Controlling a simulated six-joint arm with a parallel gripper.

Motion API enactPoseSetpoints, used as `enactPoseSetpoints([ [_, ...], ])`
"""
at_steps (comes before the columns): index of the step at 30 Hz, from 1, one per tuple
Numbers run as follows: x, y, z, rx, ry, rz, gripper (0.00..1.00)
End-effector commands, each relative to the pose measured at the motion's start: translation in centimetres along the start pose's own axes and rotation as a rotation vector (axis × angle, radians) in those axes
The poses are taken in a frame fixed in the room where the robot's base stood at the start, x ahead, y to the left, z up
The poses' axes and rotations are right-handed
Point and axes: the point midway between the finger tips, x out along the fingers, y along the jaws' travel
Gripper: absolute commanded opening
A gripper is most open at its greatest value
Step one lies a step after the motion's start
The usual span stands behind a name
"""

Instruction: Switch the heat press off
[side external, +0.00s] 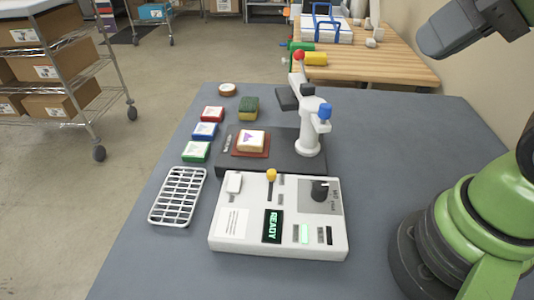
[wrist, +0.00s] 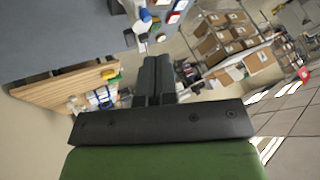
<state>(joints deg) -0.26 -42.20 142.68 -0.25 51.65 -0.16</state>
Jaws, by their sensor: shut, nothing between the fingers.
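The heat press has a white column (side external: 308,140) on a dark base (side external: 300,165), with a red-ball handle (side external: 299,55), a blue knob (side external: 324,111) and a dark upper plate swung to the side. In front lies its white control box (side external: 222,248). The box has a lit green READY display (side external: 272,226), a yellow-tipped lever (side external: 271,176), a black round knob (side external: 320,190), a white switch-like part (side external: 234,183) and small buttons along the front. Which one is the power switch is not readable. My gripper (wrist: 154,62) is shut and empty, high at the upper right of the side view, well away from the box.
A printed block (side external: 251,139) sits on a red-brown pad on the base. Red, blue and green pads (side external: 196,151), a sponge (side external: 249,104) and a white rack (side external: 177,197) lie to the left. A wooden bench (side external: 385,62) stands behind.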

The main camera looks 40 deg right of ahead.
Motion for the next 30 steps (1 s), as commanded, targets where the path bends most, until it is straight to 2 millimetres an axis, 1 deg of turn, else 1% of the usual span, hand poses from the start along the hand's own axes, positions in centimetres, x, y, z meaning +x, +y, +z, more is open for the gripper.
enactPoseSetpoints([
  [5,1.1,-1.7,-2.2,-0.135,-0.093,0.021,0.0],
  [8,2.8,-3.4,-4.0,-0.267,-0.173,0.04,0.0],
  [11,5.2,-5.3,-5.4,-0.406,-0.251,0.059,0.0],
  [14,8.1,-7.2,-6.2,-0.546,-0.327,0.078,0.0],
  [15,9.3,-8.0,-6.4,-0.603,-0.356,0.086,0.0],
  [17,11.4,-9.2,-6.4,-0.688,-0.399,0.097,0.0],
  [18,12.8,-10.0,-6.2,-0.746,-0.428,0.105,0.0],
  [20,14.9,-11.1,-5.8,-0.829,-0.467,0.115,0.0],
  [21,16.3,-11.7,-5.4,-0.882,-0.493,0.123,0.0],
  [24,19.3,-13.0,-4.3,-0.993,-0.543,0.137,0.0],
  [27,21.4,-13.7,-3.2,-1.075,-0.578,0.149,0.0],
  [30,22.6,-14.1,-2.5,-1.121,-0.597,0.156,0.0],
])
